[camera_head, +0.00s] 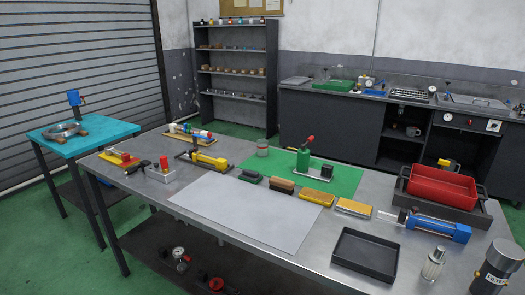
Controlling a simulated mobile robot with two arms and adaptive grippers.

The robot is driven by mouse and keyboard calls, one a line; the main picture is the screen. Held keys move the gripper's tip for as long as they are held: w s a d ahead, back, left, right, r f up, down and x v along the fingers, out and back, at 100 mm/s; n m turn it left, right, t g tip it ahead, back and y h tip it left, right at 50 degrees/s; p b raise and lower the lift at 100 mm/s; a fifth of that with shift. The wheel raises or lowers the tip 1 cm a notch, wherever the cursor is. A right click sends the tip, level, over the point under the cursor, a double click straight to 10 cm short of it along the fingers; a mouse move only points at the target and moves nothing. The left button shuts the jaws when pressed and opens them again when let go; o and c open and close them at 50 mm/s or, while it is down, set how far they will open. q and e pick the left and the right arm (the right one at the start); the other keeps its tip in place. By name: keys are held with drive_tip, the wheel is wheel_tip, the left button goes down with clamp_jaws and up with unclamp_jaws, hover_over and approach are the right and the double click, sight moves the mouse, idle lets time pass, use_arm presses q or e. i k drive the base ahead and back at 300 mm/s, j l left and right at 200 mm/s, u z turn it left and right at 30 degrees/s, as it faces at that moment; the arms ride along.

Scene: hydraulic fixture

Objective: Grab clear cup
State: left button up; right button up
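A small clear-looking cup or jar (262,148) stands upright on the grey metal table (205,178), at the back edge beside the green mat. A second clear or silvery cylinder (433,265) with a narrower top stands at the table's front right. I cannot tell for sure which of the two is the clear cup. Neither of my grippers is in view, and nothing touches either object.
The green mat (345,180) carries a green pump with a red knob (304,158). Several blocks lie along its front. A black tray (366,254), a blue cylinder (437,228), a red bin (441,187) and a dark filter can (497,268) crowd the right. A white sheet (247,211) covers clear middle space.

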sight(261, 145)
drive_tip(key=i+j, duration=0.1)
drive_tip(key=j, duration=0.25)
drive_tip(key=i+j, duration=0.15)
drive_tip(key=j, duration=0.2)
drive_tip(key=i+j, duration=0.1)
drive_tip(key=j, duration=0.25)
drive_tip(key=i+j, duration=0.15)
drive_tip(key=j, duration=0.2)
drive_tip(key=z, duration=0.05)
